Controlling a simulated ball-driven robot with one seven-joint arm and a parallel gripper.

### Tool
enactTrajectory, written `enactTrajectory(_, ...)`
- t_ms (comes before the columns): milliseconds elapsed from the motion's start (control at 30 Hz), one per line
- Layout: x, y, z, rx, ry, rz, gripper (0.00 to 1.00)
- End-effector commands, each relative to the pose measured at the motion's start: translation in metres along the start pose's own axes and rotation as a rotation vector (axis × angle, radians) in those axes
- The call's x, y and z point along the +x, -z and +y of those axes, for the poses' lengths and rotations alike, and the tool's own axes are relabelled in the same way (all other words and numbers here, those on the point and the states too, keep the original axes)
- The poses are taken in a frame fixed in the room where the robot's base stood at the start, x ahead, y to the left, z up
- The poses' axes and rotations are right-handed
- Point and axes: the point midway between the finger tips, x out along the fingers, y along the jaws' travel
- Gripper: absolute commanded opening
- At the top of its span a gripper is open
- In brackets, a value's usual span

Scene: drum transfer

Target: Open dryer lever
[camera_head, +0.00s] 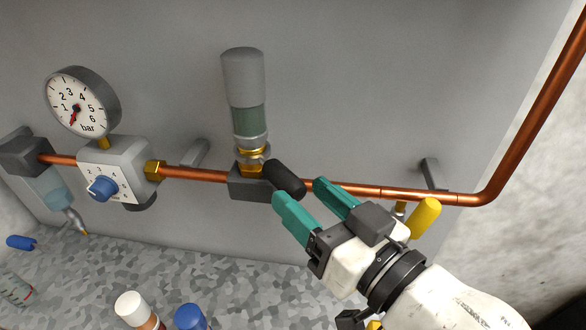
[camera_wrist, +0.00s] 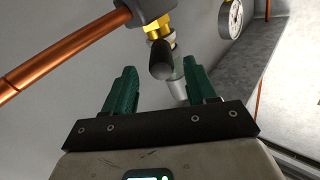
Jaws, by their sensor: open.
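The dryer (camera_head: 245,95) is an upright grey cylinder with a dark green window and a brass neck, standing on a dark block (camera_head: 246,186) in the copper pipe line. Its lever (camera_head: 285,178) has a black cylindrical handle sticking out toward me. The lever also shows in the wrist view (camera_wrist: 161,60), pointing at the camera. My gripper (camera_head: 297,189) is open, with green fingers just in front of the lever's end. In the wrist view the handle appears between the two fingertips (camera_wrist: 160,68), with gaps on both sides. I cannot tell how far it reaches between them.
A copper pipe (camera_head: 340,188) runs along the grey wall panel. A pressure gauge (camera_head: 78,103) and a regulator with a blue knob (camera_head: 103,188) are at left. A yellow handle (camera_head: 424,217) is close beside my wrist. Bottles with white (camera_head: 131,308) and blue (camera_head: 190,317) caps stand below.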

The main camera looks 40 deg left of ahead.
Motion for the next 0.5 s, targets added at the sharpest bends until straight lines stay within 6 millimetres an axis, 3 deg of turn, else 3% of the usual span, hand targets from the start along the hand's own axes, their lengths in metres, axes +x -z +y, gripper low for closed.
enactTrajectory(200,0.038,0.001,-0.001,0.000,0.001,-0.002,0.57)
enactTrajectory(500,0.058,0.000,0.001,-0.001,-0.003,-0.001,0.57)
